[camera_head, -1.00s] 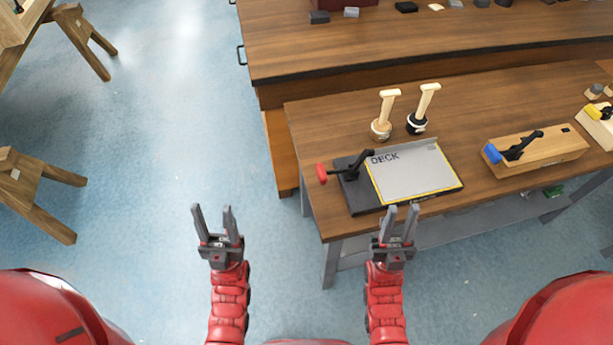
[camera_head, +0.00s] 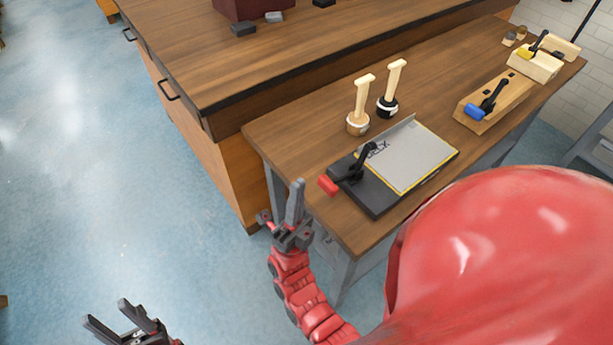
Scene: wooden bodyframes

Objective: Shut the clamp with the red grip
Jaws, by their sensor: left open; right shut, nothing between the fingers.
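The clamp with the red grip (camera_head: 328,185) is mounted at the left end of a dark base plate (camera_head: 382,204) on the workbench. Its black lever (camera_head: 358,166) slants up, with the red grip sticking out to the left. A grey panel (camera_head: 415,158) with a yellow edge lies on the base beside the clamp. My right gripper (camera_head: 296,190) is shut and empty, pointing up in the picture, just left of the red grip and apart from it. My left gripper (camera_head: 107,315) is open and empty at the bottom left, over the floor.
Two wooden-handled tools (camera_head: 358,118) stand behind the panel. A clamp with a blue grip (camera_head: 475,112) on a wooden block and one with a yellow grip (camera_head: 525,53) are farther right. A larger wooden bench (camera_head: 240,80) stands behind. The floor at left is clear.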

